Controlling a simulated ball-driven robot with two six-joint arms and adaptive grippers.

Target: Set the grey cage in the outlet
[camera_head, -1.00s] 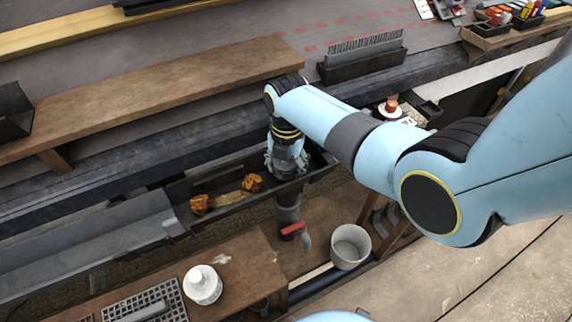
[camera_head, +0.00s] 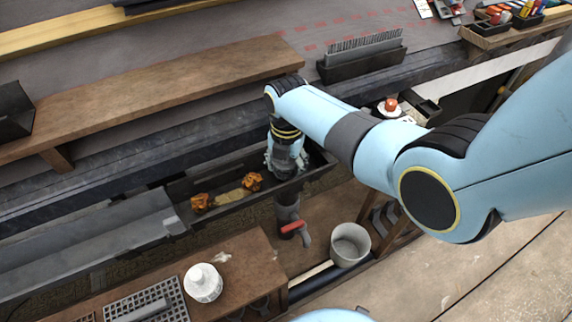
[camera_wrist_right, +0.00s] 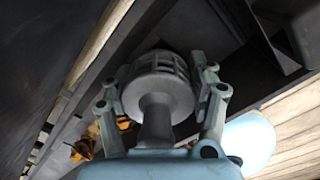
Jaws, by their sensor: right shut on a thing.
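My right gripper (camera_head: 285,166) is down at the right part of the dark gutter trough (camera_head: 228,207). In the right wrist view, the grey cage (camera_wrist_right: 158,84), a round slotted head with a narrower stem, sits between the two fingers of the gripper (camera_wrist_right: 158,98), which are shut on it. In the head view the gripper and wrist cover the cage. The outlet opening is hidden beneath the gripper; the dark downpipe (camera_head: 287,208) shows below the trough there. I cannot tell whether the cage touches the outlet. My left gripper is not in view.
Orange-brown leaf clumps (camera_head: 202,203) lie in the trough left of my gripper. A red-handled tool (camera_head: 293,227) is by the downpipe. A grey bucket (camera_head: 350,245) stands below right.

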